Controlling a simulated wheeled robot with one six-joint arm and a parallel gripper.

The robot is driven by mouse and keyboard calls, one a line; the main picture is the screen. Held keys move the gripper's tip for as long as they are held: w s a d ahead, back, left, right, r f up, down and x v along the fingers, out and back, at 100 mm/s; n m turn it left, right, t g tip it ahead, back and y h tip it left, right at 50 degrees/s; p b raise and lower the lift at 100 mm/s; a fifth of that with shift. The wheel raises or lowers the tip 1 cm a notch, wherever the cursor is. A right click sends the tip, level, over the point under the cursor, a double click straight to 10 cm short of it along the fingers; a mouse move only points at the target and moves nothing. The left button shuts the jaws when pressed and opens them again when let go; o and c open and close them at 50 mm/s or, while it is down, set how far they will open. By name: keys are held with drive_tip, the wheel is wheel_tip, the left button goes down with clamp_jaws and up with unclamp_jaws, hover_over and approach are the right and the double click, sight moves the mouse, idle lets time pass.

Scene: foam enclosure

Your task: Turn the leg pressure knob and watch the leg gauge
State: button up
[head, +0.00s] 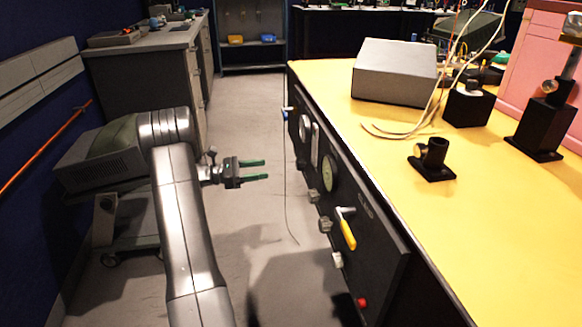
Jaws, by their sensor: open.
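A black control panel (368,255) runs along the side of the yellow-topped table. It carries a round pale-faced gauge (330,173) and a smaller round gauge (305,127) farther back. Grey knobs sit below them: one at the back (313,196), a middle one (325,224) and a front one (337,260). The labels are too small to read, so I cannot tell which knob or gauge belongs to the leg. My gripper (266,170) has green fingers and is open and empty. It is left of the panel, over the floor, apart from the knobs.
A yellow-handled lever (347,232) and a red button (362,303) stick out of the panel. A thin cable (286,190) hangs beside it. The yellow tabletop (345,85) holds a grey box (394,72) and black mounts. Grey floor (250,110) is clear toward the back.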

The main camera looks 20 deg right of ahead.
sight(301, 164)
drive_tip(key=b+x, duration=0.1)
drive_tip(key=x, duration=1)
drive_tip(key=shift+b, duration=0.4)
drive_tip(key=shift+s, duration=0.1)
drive_tip(key=c, duration=1)
drive_tip(key=shift+m, duration=0.3)
drive_tip(key=shift+m+b, duration=1.95)
drive_tip(key=shift+m, duration=0.75)
